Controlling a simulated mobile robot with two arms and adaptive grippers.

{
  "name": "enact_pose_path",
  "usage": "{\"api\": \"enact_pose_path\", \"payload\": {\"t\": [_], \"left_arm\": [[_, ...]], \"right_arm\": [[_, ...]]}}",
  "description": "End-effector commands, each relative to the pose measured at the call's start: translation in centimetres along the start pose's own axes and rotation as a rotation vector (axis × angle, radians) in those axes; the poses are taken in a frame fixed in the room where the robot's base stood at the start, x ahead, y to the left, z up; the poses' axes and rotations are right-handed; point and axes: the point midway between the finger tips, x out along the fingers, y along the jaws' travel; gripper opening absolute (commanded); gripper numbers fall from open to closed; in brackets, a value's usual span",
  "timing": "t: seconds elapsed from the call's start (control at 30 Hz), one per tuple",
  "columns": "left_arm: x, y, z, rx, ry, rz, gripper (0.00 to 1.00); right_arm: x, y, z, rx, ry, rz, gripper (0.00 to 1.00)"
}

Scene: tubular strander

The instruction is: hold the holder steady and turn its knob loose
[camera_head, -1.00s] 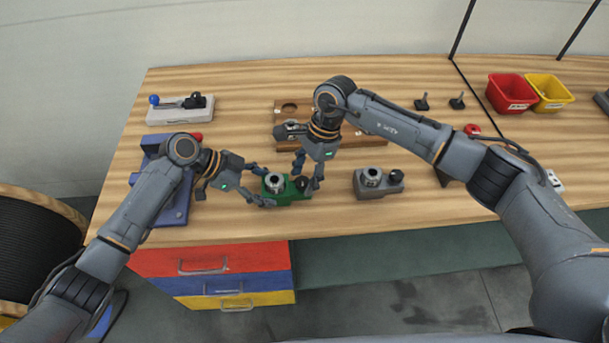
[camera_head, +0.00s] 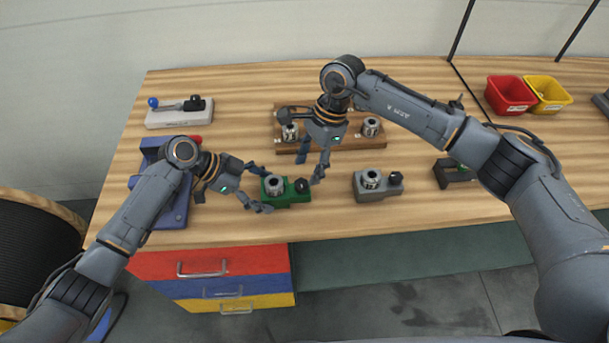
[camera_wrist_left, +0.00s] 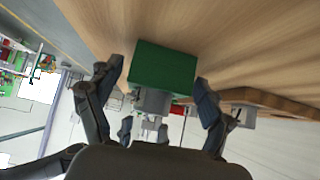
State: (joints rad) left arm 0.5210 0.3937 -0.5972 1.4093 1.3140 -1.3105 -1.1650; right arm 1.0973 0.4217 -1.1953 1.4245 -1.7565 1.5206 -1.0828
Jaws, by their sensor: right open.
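The green holder (camera_head: 287,197) sits near the table's front edge, with a round metal part on its left and a black knob (camera_head: 302,186) on its right. In the left wrist view the holder (camera_wrist_left: 163,66) shows as a green block. My left gripper (camera_head: 266,189) has one finger on each side of the holder's left end. A narrow gap shows beside the block in the left wrist view, so it looks open around it. My right gripper (camera_head: 311,171) is open and empty, just behind and above the knob, its fingers pointing down and apart from it.
A grey holder (camera_head: 372,190) with a black knob stands close to the right. Behind is a wooden rack (camera_head: 345,143) with metal parts. A blue fixture (camera_head: 173,212) is at the left. Red (camera_head: 510,95) and yellow (camera_head: 549,95) bins stand at the far right. Bare table lies in front.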

Motion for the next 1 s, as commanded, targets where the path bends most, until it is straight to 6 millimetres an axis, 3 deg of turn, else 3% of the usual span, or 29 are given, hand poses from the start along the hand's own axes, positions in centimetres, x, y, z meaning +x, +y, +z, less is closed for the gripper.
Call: {"api": "enact_pose_path", "payload": {"t": [0.33,0.47,0.8,1.0], "left_arm": [[-0.1,-0.1,-0.1,0.0,0.001,-0.001,0.88],[-1.1,-0.1,0.0,0.0,-0.001,-0.002,0.88],[-8.0,-0.1,0.1,0.0,-0.002,-0.003,0.88],[-11.0,-0.1,0.1,-0.001,0.0,-0.002,0.88]], "right_arm": [[0.0,0.0,0.0,0.0,0.0,0.0,0.51],[0.0,0.0,0.0,0.0,0.0,0.0,0.51],[0.0,0.0,0.0,0.0,0.0,0.0,0.51],[0.0,0.0,0.0,0.0,0.0,0.0,0.51]]}}
